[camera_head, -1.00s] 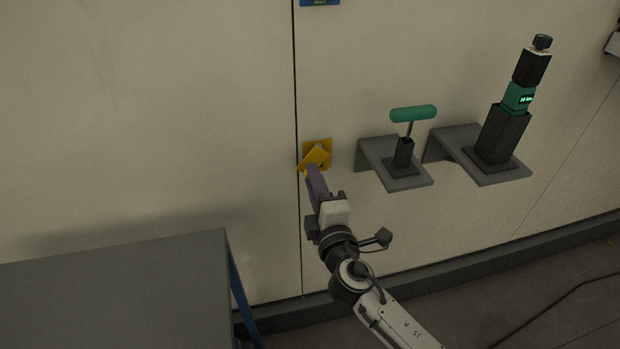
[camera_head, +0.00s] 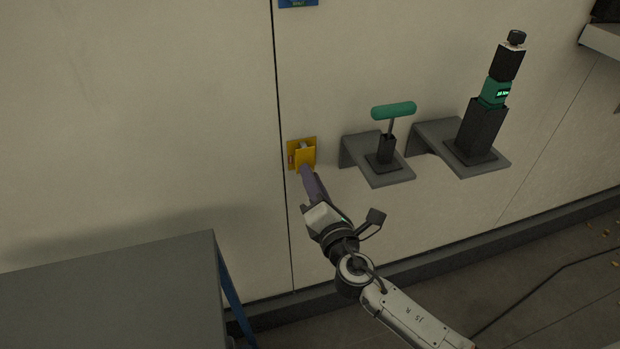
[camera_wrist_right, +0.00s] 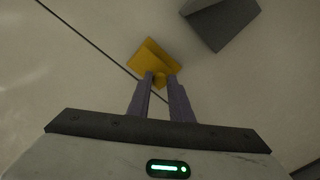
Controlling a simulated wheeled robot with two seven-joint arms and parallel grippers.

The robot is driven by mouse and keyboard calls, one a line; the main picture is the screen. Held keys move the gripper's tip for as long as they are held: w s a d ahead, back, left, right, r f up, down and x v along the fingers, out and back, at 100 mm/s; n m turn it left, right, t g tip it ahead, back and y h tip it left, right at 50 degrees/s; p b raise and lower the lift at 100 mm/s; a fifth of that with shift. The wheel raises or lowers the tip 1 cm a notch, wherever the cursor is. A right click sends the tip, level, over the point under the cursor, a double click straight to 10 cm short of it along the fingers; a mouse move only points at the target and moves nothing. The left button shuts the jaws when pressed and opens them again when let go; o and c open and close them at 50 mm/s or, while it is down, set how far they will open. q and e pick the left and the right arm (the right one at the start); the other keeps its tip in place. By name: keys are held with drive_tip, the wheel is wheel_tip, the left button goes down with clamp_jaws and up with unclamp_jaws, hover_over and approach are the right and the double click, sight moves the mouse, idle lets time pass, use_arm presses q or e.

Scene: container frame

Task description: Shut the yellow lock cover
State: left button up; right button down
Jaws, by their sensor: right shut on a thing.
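The yellow lock cover (camera_head: 304,157) is on the wall, just right of the panel seam, with its flap swung out from the yellow backing plate. It also shows in the right wrist view (camera_wrist_right: 157,57), beyond my fingertips. My right gripper (camera_head: 305,170) reaches up to the cover from below. In the right wrist view its two purple fingers (camera_wrist_right: 161,78) are close together at a small yellow part at the cover's lower edge and are shut on it. How much of that part lies between the fingers is hidden. My left gripper is not in view.
To the right, a grey wall bracket (camera_head: 392,176) holds a tool with a green T-handle (camera_head: 394,110). Another bracket (camera_head: 495,166) holds a tall black and green tool (camera_head: 483,125). A grey table (camera_head: 110,295) stands at lower left. The wall left of the cover is clear.

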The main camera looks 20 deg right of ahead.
idle(0.5)
drive_tip(key=c, duration=1.6)
unclamp_jaws()
drive_tip(key=s+b, duration=0.1)
drive_tip(key=s, duration=0.9)
drive_tip(key=shift+s, duration=0.15)
